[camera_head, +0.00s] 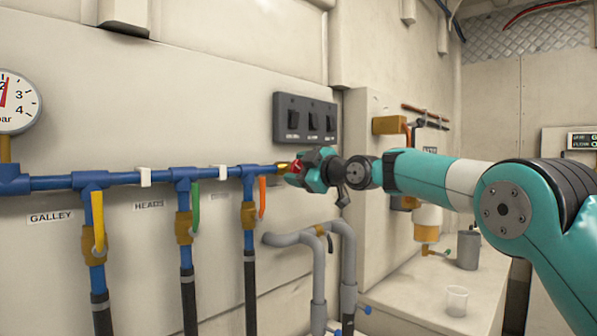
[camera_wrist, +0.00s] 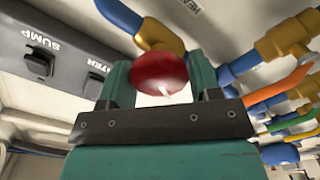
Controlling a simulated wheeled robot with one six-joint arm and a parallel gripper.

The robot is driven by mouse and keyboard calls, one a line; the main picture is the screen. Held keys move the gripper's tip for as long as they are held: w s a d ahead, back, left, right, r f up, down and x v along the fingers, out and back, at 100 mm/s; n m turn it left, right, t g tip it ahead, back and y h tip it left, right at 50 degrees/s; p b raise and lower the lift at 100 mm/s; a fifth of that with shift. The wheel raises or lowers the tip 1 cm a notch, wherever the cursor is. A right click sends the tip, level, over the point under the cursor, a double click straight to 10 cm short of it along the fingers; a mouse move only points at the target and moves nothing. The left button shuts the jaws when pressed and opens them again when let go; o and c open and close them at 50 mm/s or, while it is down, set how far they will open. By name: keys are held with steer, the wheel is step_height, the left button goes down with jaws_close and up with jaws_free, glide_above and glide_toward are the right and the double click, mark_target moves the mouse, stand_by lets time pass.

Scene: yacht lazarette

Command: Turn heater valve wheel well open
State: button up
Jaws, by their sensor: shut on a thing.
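The red valve wheel (camera_wrist: 158,70) sits between the two teal fingers of my gripper (camera_wrist: 162,88) in the wrist view, with a small white mark on its near side. My gripper is shut on it. In the head view, the wheel (camera_head: 296,168) is a small patch of red, mostly hidden by my gripper (camera_head: 301,169). It sits at the right end of the blue pipe run, by a brass fitting (camera_head: 282,167). The wrist view shows this brass fitting (camera_wrist: 160,36) just behind the wheel. How far the wheel is turned cannot be told.
A dark switch panel (camera_head: 305,118) is on the wall just above my gripper. Blue branch pipes with a yellow lever (camera_head: 98,220), a green lever (camera_head: 196,205) and an orange lever (camera_head: 262,196) hang to the left. Grey pipes (camera_head: 318,245) run below. A clear cup (camera_head: 457,300) stands on the ledge.

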steer(key=o, duration=0.9)
steer(key=shift+s+d, duration=0.1)
steer(key=b+v, duration=0.7)
steer(key=v, duration=1)
steer(key=shift+d+r, duration=0.1)
